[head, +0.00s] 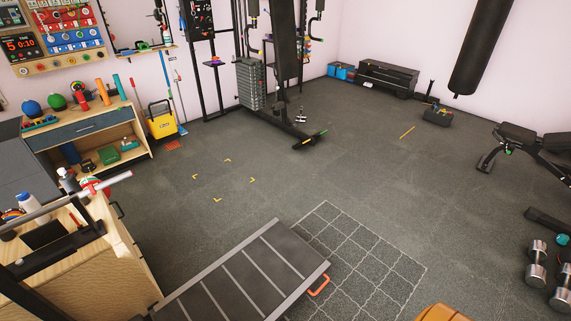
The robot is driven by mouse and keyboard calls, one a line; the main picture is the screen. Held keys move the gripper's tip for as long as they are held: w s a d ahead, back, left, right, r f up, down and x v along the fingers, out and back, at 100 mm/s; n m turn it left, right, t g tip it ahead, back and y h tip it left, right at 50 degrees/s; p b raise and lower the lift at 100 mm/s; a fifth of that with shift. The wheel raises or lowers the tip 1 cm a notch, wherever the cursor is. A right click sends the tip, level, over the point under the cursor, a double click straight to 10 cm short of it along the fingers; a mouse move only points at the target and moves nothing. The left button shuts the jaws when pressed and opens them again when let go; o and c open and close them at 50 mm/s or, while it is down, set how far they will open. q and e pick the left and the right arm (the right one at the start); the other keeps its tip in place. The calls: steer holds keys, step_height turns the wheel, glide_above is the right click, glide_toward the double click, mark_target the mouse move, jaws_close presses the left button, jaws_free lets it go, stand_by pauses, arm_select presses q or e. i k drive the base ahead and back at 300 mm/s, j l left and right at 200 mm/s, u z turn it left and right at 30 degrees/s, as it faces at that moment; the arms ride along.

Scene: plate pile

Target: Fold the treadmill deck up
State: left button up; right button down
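The treadmill deck (245,276) lies low at the bottom middle of the head view. It is a long dark belt with pale cross lines and grey side rails. Its left end runs out of the bottom edge of the view. A red-orange loop handle (319,286) sticks out at its right end, with nothing on it. A bar with a red and white end (105,183) and a dark frame stand at the lower left; I cannot tell whether they belong to the treadmill. Neither of my grippers is in view.
A white grid (375,255) is marked on the floor right of the deck. An orange object (442,313) is cut off at the bottom edge. Dumbbells (537,262) and a bench (530,140) stand at the right. A wooden cabinet (125,262) stands at the left. The middle floor is clear.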

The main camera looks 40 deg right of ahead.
mark_target(262, 278)
steer(key=k+z, duration=0.8)
